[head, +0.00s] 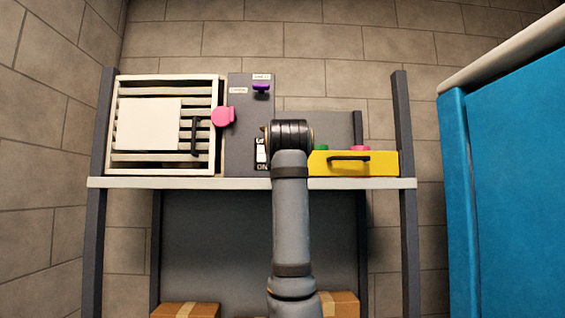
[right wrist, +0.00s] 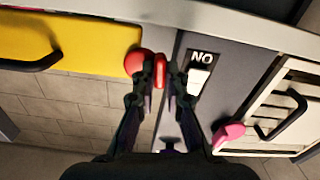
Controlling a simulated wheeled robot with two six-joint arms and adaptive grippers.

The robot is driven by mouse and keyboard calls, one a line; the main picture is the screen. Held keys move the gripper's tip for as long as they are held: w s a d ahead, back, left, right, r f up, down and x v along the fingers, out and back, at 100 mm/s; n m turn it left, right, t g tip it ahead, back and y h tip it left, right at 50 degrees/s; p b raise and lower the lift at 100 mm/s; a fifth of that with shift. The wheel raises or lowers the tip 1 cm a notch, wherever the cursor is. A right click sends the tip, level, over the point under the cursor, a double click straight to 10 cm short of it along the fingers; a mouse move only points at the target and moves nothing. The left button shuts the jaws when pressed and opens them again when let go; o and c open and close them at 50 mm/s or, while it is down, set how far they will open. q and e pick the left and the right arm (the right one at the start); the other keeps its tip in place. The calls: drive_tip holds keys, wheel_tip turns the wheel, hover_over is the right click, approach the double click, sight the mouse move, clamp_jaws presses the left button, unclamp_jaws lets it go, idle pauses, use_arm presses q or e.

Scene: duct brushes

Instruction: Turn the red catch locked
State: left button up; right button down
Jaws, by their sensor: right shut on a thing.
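The red catch (right wrist: 138,62) shows in the right wrist view at the edge of the yellow drawer (right wrist: 75,40), beside the grey panel. It has a rounded red part and a narrower red tab. My right gripper (right wrist: 161,82) is shut on the tab, with one finger on each side. In the head view my right arm comes up from below and hides the catch; the yellow drawer (head: 380,163) shows to its right. My left gripper is in neither view.
A slatted white vent door (head: 215,90) with a pink catch (head: 223,117) stands left on the shelf (head: 130,183). A grey panel (head: 238,150) carries a purple knob (head: 261,88) and a white switch (right wrist: 198,80). A blue cabinet (head: 515,180) stands at the right.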

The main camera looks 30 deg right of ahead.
drive_tip(key=shift+m, duration=0.7)
drive_tip(key=c, duration=1.4)
unclamp_jaws()
drive_tip(key=v, duration=1.2)
drive_tip(key=shift+d+m, duration=0.1)
drive_tip(key=shift+m, duration=0.2)
